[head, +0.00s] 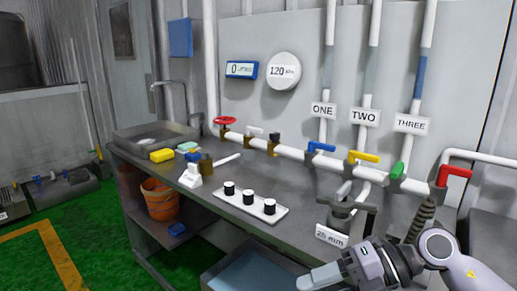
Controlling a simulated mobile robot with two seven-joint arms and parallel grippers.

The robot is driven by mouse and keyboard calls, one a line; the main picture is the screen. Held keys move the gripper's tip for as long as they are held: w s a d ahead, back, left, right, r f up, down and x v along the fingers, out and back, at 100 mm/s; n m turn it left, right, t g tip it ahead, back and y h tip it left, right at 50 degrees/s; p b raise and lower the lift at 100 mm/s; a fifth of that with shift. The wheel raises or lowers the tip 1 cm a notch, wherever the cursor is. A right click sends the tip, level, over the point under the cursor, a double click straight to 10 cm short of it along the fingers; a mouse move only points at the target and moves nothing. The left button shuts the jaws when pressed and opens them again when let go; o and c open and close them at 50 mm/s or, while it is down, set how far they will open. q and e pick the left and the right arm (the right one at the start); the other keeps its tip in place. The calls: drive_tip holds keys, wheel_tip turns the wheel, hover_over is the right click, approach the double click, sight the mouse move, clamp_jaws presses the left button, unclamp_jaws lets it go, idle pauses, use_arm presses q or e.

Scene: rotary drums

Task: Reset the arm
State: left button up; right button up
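My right arm (442,246) comes in from the lower right corner, with a white rounded joint and a dark wrist section. Its pale grey end, the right gripper (320,277), points left at the bottom edge, in front of the bench's front edge. The two fingers cannot be told apart, so its opening is unclear. Nothing is visibly held in it. My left arm and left gripper are not in view.
A grey bench (300,190) carries a white tray (270,215) with three black-topped cylinders, a clamp-like device (345,208) and a dark spring-like part (420,218). Pipes with coloured valves (362,156) run behind. An open bin (250,272) stands below the front edge.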

drive_tip(key=s+a+r+m+t+y, duration=0.1)
drive_tip(key=a+m+t+y, duration=0.3)
drive_tip(key=m+y, duration=0.15)
drive_tip(key=s+d+f+m+t+h, duration=0.1)
drive_tip(key=d+f+m+t+h, duration=0.55)
drive_tip(key=f+m, duration=0.45)
drive_tip(key=s+d+f+m+t+h, duration=0.2)
drive_tip(key=d+f+m+t+h, duration=0.45)
drive_tip(key=m, duration=0.55)
drive_tip(key=s+f+m+g+h, duration=0.3)
drive_tip(key=s+f+g, duration=0.3)
drive_tip(key=s+f, duration=0.3)
wheel_tip(320, 180, down, 3)
drive_tip(key=shift+s+d+g, duration=0.35)
drive_tip(key=shift+s+g, duration=0.05)
